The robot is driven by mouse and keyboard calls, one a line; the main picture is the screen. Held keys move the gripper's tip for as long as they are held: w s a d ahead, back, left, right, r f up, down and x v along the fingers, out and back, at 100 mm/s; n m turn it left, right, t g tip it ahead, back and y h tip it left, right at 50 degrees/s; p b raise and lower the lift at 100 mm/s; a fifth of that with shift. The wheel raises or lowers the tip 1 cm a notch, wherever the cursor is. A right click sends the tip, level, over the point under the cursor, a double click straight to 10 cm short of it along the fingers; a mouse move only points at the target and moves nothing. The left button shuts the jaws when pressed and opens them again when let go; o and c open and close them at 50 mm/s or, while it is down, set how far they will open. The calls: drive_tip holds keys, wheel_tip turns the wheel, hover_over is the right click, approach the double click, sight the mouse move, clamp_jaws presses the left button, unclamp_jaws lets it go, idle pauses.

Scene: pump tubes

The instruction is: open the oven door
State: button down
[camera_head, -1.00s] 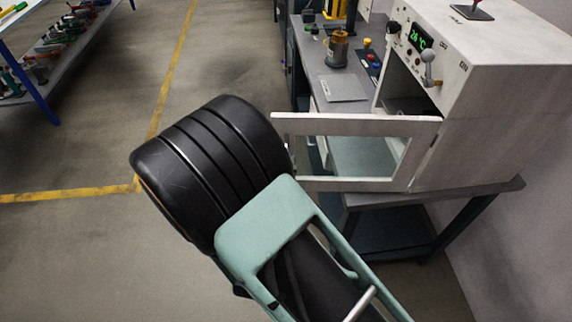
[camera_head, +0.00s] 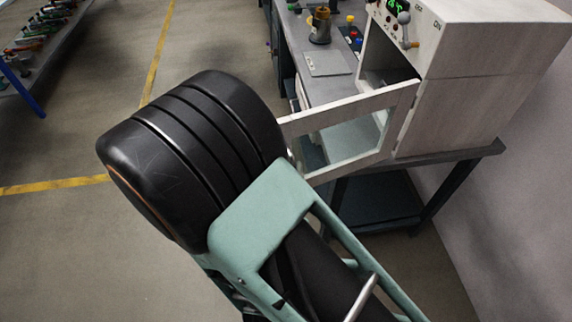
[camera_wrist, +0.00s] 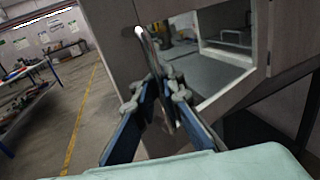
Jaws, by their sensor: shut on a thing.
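The oven (camera_head: 450,110) is a white box with a green display, at the upper right of the head view. Its windowed door (camera_head: 352,106) stands wide open, swung outward from the hinge side at the right. The door (camera_wrist: 112,40) also fills much of the upper wrist view. The metal door handle (camera_wrist: 147,45) is a slim bar on the door's outer face. My gripper (camera_wrist: 164,90) is shut on this handle, with blue-backed fingers on both sides of it. In the head view my arm hides the gripper and handle.
A workbench (camera_head: 325,65) with a brown-topped container (camera_head: 320,25) and colored buttons stands left of the oven. A blue-legged shelf (camera_head: 30,45) with tools is at the far left. The floor between is clear, with yellow lines.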

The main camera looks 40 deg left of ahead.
drive_tip(key=shift+s+d, duration=0.4)
drive_tip(key=shift+s, duration=0.05)
drive_tip(key=c, duration=2.1)
unclamp_jaws()
drive_tip(key=shift+s+a, duration=0.1)
drive_tip(key=shift+s, duration=0.05)
drive_tip(key=shift+w, duration=0.2)
